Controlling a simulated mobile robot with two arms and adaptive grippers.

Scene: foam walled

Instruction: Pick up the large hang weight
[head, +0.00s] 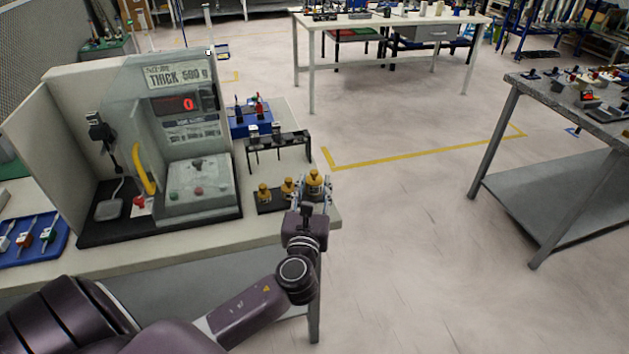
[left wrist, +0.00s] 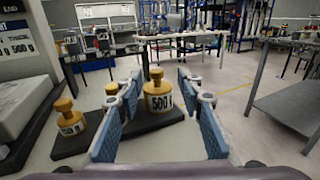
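The large hang weight (head: 315,178) is brass-coloured with a knob on top. It stands upright at the right end of a dark base near the table's right edge. In the left wrist view the weight (left wrist: 158,96) has a white label reading 500. My left gripper (head: 313,190) is open at the weight. Its blue-padded fingers (left wrist: 160,108) show on either side of it with gaps, not closed on it. Two smaller brass weights stand to the left, one (head: 263,191) at the far end and one (head: 287,186) in the middle. My right gripper is not in view.
A scale machine (head: 190,140) with a red display reading 0 stands left on the table. A black rack (head: 278,145) and a blue bin (head: 250,122) stand behind the weights. A grey workbench (head: 590,110) is at right. Open floor (head: 420,220) lies between.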

